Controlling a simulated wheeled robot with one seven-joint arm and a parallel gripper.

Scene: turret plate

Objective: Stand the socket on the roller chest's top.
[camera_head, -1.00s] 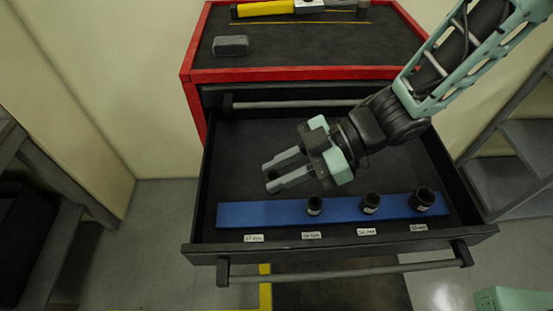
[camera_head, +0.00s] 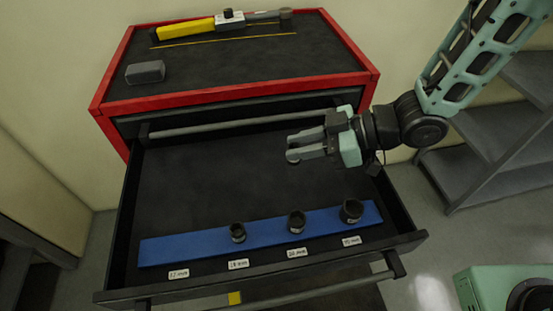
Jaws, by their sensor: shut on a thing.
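My gripper (camera_head: 303,147) is shut on a small dark socket (camera_head: 293,160), seen mostly hidden between and below the fingertips. They hang above the back right part of the open drawer, clear of its floor. The red-rimmed roller chest (camera_head: 240,98) stands behind, with its dark top (camera_head: 215,65) up and to the left of the gripper. In the drawer, a blue rail (camera_head: 190,250) carries three other dark sockets: a small one (camera_head: 237,232), a middle one (camera_head: 297,221) and a large one (camera_head: 351,210). The rail's left end is bare.
The front and right of the top are clear. Grey shelves (camera_head: 500,140) stand at right.

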